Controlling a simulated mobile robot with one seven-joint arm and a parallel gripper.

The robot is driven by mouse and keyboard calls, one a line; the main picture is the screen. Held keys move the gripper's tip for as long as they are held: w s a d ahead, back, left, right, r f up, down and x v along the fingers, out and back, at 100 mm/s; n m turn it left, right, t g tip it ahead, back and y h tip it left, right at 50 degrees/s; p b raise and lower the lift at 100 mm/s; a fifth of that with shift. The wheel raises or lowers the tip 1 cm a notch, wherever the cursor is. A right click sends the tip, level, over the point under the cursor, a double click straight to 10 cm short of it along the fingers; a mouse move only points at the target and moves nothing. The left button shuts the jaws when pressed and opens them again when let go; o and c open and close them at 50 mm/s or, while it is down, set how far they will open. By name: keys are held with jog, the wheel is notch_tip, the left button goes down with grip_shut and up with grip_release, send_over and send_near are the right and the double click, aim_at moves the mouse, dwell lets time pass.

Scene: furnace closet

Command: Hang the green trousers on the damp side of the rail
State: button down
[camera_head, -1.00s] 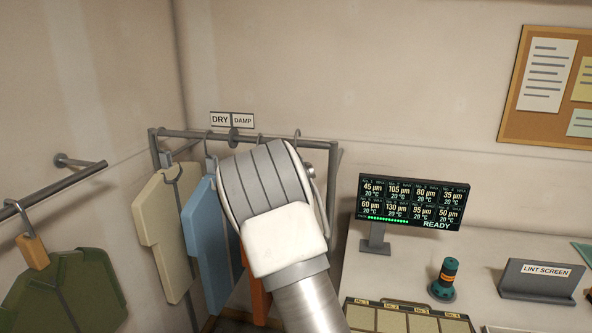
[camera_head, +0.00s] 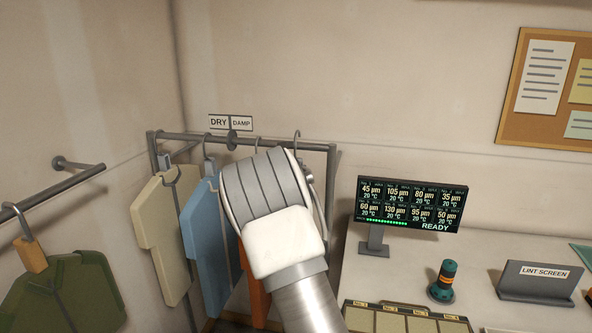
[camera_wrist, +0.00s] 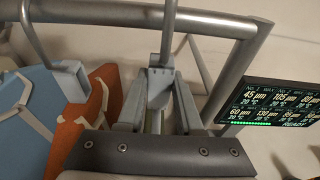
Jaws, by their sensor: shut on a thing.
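My gripper (camera_wrist: 160,82) is shut on the grey block of a hanger (camera_wrist: 160,90) in the wrist view. The hanger's hook goes up to the rail (camera_wrist: 120,14); in the head view a hook (camera_head: 297,140) is at the rail (camera_head: 285,144), right of the divider disc (camera_head: 232,140), on the side of the DAMP sign (camera_head: 241,123). Whether it bears on the rail, I cannot tell.
On the rail hang a cream garment (camera_head: 165,235), a blue garment (camera_head: 205,245) and an orange garment (camera_wrist: 95,110), close left of my gripper. A green top (camera_head: 65,295) hangs on a separate wall rail (camera_head: 60,187). A display (camera_head: 409,204) stands close on the right.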

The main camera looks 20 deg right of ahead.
jog(key=shift+w+d+r, duration=0.1)
jog(key=shift+w+d, duration=0.2)
jog(key=shift+w, duration=0.05)
jog(key=shift+w+d, duration=0.2)
jog(key=shift+w, duration=0.15)
jog(key=shift+w+d+p, duration=0.1)
jog(key=shift+w+p, duration=0.05)
jog(key=shift+p, duration=0.15)
jog(key=shift+f+b, duration=1.7)
jog(key=shift+b, duration=0.75)
dwell(1.0)
jog(key=c, duration=0.6)
grip_release()
jog(key=shift+c, duration=0.2)
jog(key=shift+o, duration=0.8)
jog(key=shift+f, duration=0.1)
